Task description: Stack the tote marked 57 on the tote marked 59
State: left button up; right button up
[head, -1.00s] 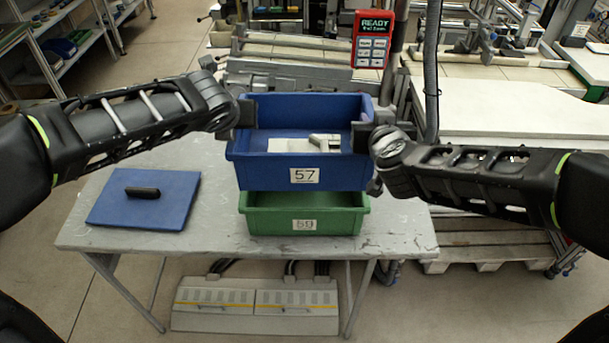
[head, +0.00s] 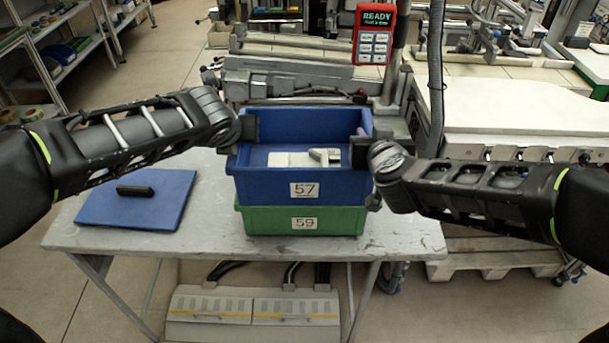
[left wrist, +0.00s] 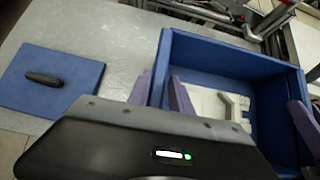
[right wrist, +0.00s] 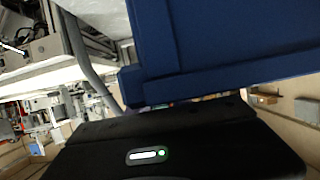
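The blue tote marked 57 (head: 260,187) is level, directly above the green tote marked 59 (head: 270,222). Its lower edge meets the green tote's rim with no gap visible from the front. A pale part lies inside the blue tote. My left gripper (head: 246,130) is at the blue tote's left wall; in the left wrist view its fingers (left wrist: 160,92) straddle that wall. My right gripper (head: 360,147) is at the right wall, one finger inside. In the right wrist view the blue wall (right wrist: 220,50) fills the top and the fingers are mostly hidden.
The totes stand on a grey worktable (head: 400,235). A blue lid with a black handle (head: 135,190) lies at its left. A red handset reading READY (head: 374,38) is behind the totes. Grey metal equipment lies behind the table. The table's front right is clear.

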pick_arm(q)
jog(key=shift+o, duration=1.3)
jog(key=shift+a, duration=0.1)
pick_arm(e)
jog(key=shift+o, duration=1.3)
jog(key=shift+d, duration=0.1)
pick_arm(q)
jog(key=v, duration=1.2)
pick_arm(e)
jog(key=v, duration=1.2)
